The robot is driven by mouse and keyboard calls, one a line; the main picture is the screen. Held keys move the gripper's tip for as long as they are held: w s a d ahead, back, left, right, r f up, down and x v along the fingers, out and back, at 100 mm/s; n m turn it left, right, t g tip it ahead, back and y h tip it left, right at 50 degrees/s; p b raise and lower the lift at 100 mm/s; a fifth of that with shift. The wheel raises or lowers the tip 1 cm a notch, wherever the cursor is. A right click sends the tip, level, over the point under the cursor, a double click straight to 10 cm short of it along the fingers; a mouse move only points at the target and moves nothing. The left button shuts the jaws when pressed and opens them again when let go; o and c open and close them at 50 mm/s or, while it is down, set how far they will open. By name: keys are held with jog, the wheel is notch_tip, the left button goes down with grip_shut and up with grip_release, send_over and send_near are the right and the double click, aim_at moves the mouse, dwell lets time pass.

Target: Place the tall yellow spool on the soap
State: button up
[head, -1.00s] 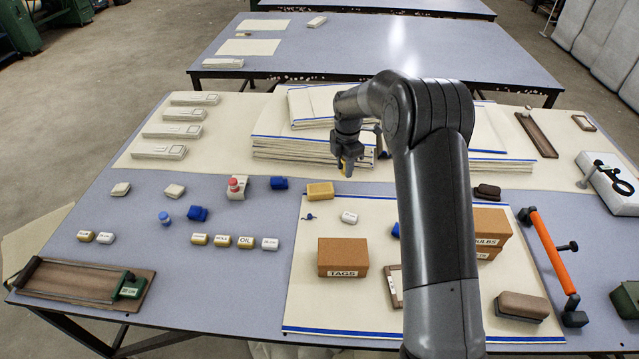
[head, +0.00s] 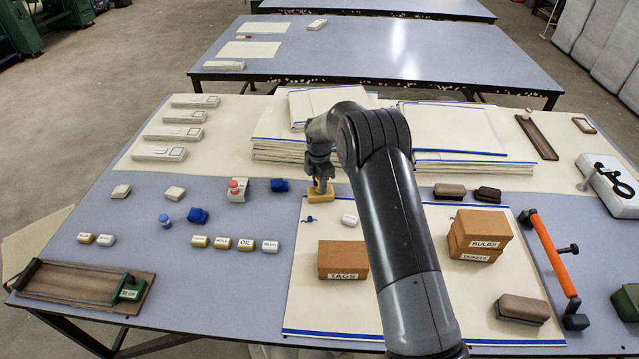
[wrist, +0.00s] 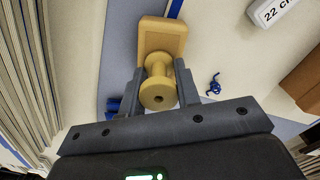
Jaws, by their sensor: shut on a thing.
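The tall yellow spool (wrist: 159,88) is between the two fingers of my gripper (wrist: 160,92) in the wrist view, and the gripper is shut on it. Beyond the spool's far end is the tan-yellow soap (wrist: 163,36), a rounded block. In the head view my gripper (head: 319,186) is right above the soap (head: 319,197), at the top left corner of the blue-edged cloth. The spool (head: 320,187) shows there only as a small yellow part under the fingers. Whether the spool touches the soap is hard to tell.
Folded cloth stacks (head: 290,150) stand close behind the gripper. A blue block (head: 279,185) lies just left of the soap. A dark blue twisted piece (head: 312,219) and a white labelled block (head: 350,219) lie in front. A TAGS box (head: 343,260) stands nearer.

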jog(key=shift+f, duration=0.1)
jog(key=o, duration=1)
jog(key=shift+c, duration=0.2)
